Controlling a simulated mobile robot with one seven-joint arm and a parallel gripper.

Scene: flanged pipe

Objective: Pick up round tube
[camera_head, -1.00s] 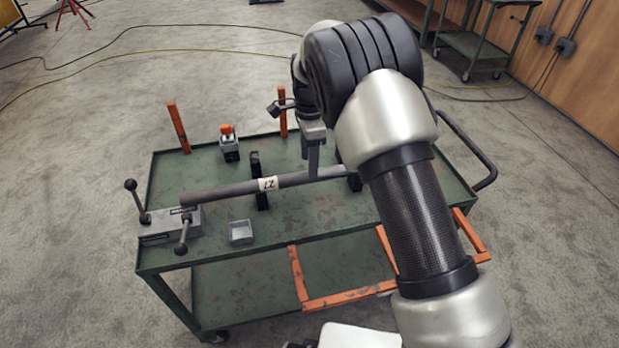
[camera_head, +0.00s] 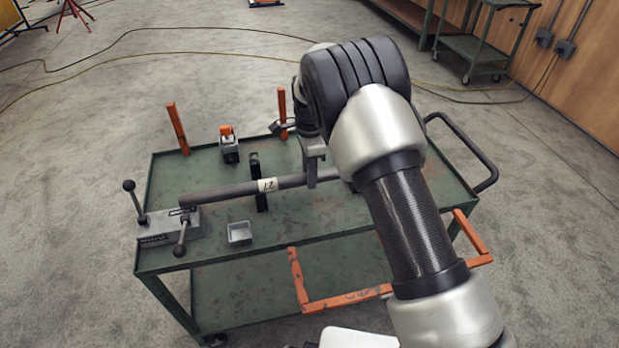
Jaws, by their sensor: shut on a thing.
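The round tube (camera_head: 225,191) is a long dark grey pipe with a white label near its middle. It lies nearly level above the green cart top, across a black upright support (camera_head: 259,183). Its left end is at the grey clamp block (camera_head: 170,224); I cannot tell whether it touches the block. My gripper (camera_head: 311,180) points down and is shut on the tube, right of the label. My arm hides the tube's right end.
The green cart (camera_head: 200,170) has orange posts (camera_head: 178,128) at its back edge. A small box with an orange top (camera_head: 229,146) stands at the back, and a small grey tray (camera_head: 240,232) at the front. A handle (camera_head: 465,150) juts out right.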

